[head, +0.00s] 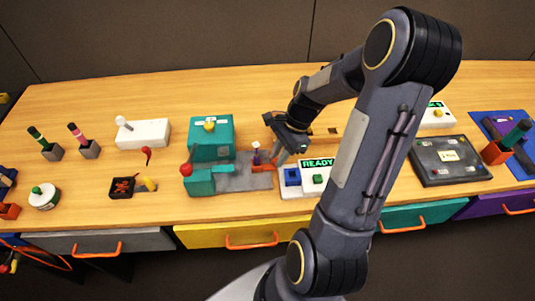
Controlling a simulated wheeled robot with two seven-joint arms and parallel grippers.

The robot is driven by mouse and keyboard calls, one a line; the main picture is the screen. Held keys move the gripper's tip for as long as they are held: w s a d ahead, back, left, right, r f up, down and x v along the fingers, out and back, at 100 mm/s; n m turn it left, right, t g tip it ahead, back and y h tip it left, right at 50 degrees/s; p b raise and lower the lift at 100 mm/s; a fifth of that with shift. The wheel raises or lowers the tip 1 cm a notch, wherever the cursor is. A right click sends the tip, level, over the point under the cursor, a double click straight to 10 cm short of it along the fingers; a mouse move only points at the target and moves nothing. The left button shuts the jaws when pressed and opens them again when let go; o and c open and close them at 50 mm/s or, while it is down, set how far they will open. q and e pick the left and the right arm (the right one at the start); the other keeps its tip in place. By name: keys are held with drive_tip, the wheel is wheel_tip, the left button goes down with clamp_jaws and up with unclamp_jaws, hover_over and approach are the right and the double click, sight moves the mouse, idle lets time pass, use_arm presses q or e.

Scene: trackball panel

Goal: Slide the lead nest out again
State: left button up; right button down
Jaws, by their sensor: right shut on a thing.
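A teal machine (211,145) with a yellow button on top and a red-knobbed lever (187,170) stands left of the middle of the table. A grey base plate (243,180) reaches out to its right. My right gripper (280,157) is at the right end of the plate, pointing down and shut on the nest's near side. The exact contact is too small to make out. My left gripper is not in view.
A box with a lit READY display (317,162) and blue and green buttons stands close right of the gripper. A dark panel (450,160) lies further right. A white switch box (143,133) and a dark tray (122,187) are at left. My right arm hides part of the table.

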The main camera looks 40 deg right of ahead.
drive_tip(key=shift+d, duration=0.25)
drive_tip(key=c, duration=1.3)
unclamp_jaws()
drive_tip(key=shift+s, duration=0.2)
drive_tip(key=shift+r+p, duration=0.55)
drive_tip(key=p+v, duration=0.5)
drive_tip(key=v, duration=0.2)
drive_tip(key=shift+d+p, duration=0.25)
drive_tip(key=shift+p, duration=0.1)
drive_tip(key=shift+w+f, duration=0.1)
